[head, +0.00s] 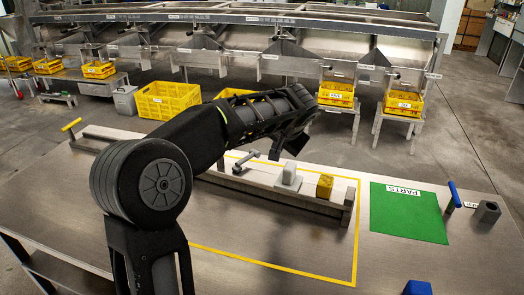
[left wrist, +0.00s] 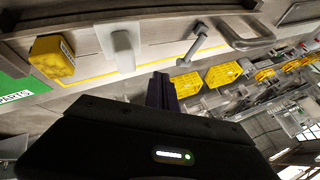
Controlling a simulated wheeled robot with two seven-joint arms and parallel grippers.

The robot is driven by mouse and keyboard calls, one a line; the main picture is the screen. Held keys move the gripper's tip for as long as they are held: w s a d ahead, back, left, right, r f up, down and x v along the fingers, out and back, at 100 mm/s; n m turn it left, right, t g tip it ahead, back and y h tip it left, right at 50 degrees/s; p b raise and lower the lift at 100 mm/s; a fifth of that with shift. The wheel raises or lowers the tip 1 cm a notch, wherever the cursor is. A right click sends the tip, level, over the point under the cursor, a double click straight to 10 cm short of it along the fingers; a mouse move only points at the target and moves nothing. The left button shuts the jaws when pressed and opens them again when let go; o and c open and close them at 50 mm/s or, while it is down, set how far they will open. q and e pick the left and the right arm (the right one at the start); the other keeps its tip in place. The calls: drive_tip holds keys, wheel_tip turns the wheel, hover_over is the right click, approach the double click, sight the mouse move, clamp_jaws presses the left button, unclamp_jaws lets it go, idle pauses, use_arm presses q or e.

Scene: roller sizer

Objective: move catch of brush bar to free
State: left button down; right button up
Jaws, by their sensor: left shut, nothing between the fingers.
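The brush bar (head: 235,183) is a long grey bar lying across the bench, partly hidden behind my left arm. A small grey lever (head: 247,160) with a crosspiece stands on it; it also shows in the left wrist view (left wrist: 193,46). A pale grey upright block (head: 288,180) and a yellow block (head: 325,186) sit to its right. I cannot tell for certain which part is the catch or how it is set. My left gripper (head: 294,145) is shut and empty, above and behind the bar near the pale block; its dark fingers show in the left wrist view (left wrist: 161,90). My right gripper is out of view.
Yellow tape outlines the bar's area. A green parts mat (head: 408,212), a blue-handled tool (head: 453,195) and a grey hollow block (head: 487,212) are at right. A yellow-handled lever (head: 72,125) is at the left. Yellow crates (head: 168,100) stand behind the bench.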

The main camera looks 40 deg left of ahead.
sight(246, 160)
use_arm(q)
drive_tip(key=w+a+f+p, duration=0.3)
drive_tip(key=w+a+f, duration=0.1)
drive_tip(key=a+f, duration=0.3)
drive_tip(key=shift+w+a+f, duration=0.2)
drive_tip(key=shift+a+f, duration=0.2)
drive_tip(key=shift+a, duration=0.1)
idle(0.5)
drive_tip(key=shift+w+a+n+g+y+b, duration=0.25)
drive_tip(key=shift+w+a+n+g+b, duration=0.15)
drive_tip(key=shift+a+n, duration=0.4)
drive_tip(key=shift+w+a+n+g+y+b, duration=0.3)
drive_tip(key=shift+a+n+g+b, duration=0.1)
drive_tip(key=shift+a+n, duration=0.35)
